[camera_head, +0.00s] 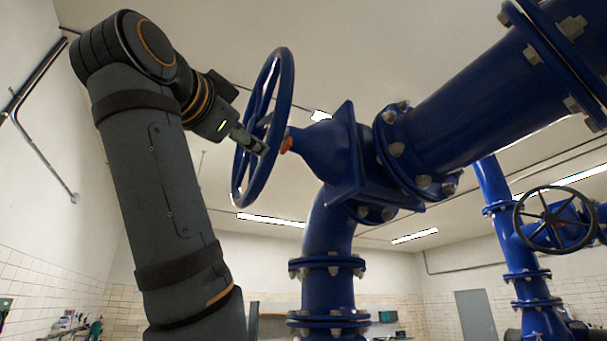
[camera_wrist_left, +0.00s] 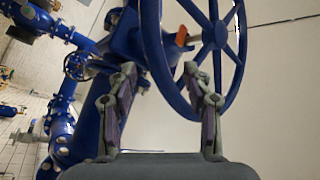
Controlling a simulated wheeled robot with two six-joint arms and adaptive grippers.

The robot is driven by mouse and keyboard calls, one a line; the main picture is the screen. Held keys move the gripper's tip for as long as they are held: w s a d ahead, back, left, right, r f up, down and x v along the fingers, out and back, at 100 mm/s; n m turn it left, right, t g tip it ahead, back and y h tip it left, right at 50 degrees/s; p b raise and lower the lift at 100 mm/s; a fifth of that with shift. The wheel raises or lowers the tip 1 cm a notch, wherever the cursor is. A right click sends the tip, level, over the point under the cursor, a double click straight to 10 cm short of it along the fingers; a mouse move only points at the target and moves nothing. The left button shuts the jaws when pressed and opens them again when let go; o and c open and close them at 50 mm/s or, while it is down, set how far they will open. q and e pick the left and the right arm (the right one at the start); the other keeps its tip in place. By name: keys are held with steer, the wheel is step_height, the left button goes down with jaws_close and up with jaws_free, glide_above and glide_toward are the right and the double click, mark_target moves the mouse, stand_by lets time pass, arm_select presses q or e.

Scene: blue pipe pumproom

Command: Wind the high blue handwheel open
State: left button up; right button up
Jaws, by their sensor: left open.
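The high blue handwheel (camera_head: 286,82) stands nearly edge-on at the upper middle of the head view, on the end of a blue valve body (camera_head: 328,148). An orange-red part (camera_head: 287,144) shows at its hub. My left gripper (camera_head: 258,148) reaches it from the left and overlaps the wheel's inside in the picture. In the left wrist view, the handwheel rim (camera_wrist_left: 153,40) runs down between the two fingers of my left gripper (camera_wrist_left: 160,78). The fingers are spread apart, one on each side of the rim. I cannot tell whether either touches it. My right gripper is out of view.
A thick blue flanged pipe (camera_head: 480,95) runs up to the right, and a vertical blue pipe (camera_head: 328,285) drops below the valve. A second, dark handwheel (camera_head: 556,220) is at the far right.

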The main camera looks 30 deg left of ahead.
mark_target(262, 162)
arm_select(q)
steer(key=shift+m+g+h, duration=0.3)
steer(key=shift+m, duration=0.6)
steer(key=p+x, duration=0.2)
steer(key=x, duration=0.1)
steer(key=f+p+x, duration=0.1)
steer(key=x, duration=0.2)
steer(key=a+p+x, duration=0.1)
steer(key=p+x, duration=0.1)
steer(key=x, duration=0.2)
steer(key=shift+a+f+p, duration=0.1)
steer(key=shift+f+p, duration=0.1)
steer(key=shift+p, duration=0.15)
steer(key=shift+w+a+f, duration=0.1)
steer(key=shift+w+a, duration=0.1)
steer(key=shift+w, duration=0.1)
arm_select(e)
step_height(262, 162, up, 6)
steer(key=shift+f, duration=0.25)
arm_select(q)
steer(key=shift+s+d, duration=0.1)
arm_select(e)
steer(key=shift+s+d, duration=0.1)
arm_select(q)
steer(key=shift+d, duration=0.1)
steer(key=shift+c, duration=0.7)
jaws_close()
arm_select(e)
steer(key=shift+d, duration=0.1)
